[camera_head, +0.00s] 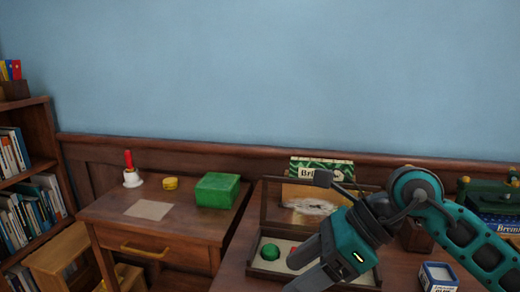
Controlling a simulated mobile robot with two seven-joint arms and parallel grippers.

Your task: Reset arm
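My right arm comes in from the right, and its teal and grey gripper (318,262) hangs over the open shallow case on the right-hand desk. The fingers point down and left, and I cannot tell how far apart they are. The case (262,266) has a dark wooden frame, a pale inside and a raised lid (275,202). A green round object (271,252) lies in it. A reddish object (293,256) beside it is partly hidden by the gripper. My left gripper is not in view.
A left-hand wooden desk (170,228) holds a red-handled bell (131,172), a yellow round item (170,183), a paper sheet (149,209) and a green box (216,190). A bookcase (38,170) stands at left. A small blue-and-white box (438,277) is below my arm.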

